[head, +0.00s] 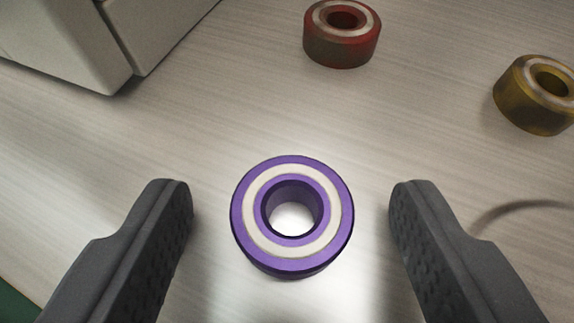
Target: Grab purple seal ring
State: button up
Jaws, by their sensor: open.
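The purple seal ring (292,262) lies flat in the lower middle of the head view. It has a white band on its top face and a round hole through which the bright surface shows. My gripper (291,205) is open, with one dark grey finger on each side of the ring. There is a clear gap between each finger and the ring, and neither touches it. The ring is fully visible.
A red ring (341,51) lies farther back, right of centre. A yellow ring (527,106) is at the right edge, partly cut off. A pale box-like unit (60,40) stands at the upper left. A dark curved line (520,205) shows at right. The light table (220,110) is otherwise clear around the purple ring.

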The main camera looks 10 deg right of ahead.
jog(key=c, duration=1.1)
jog(key=shift+r, duration=0.1)
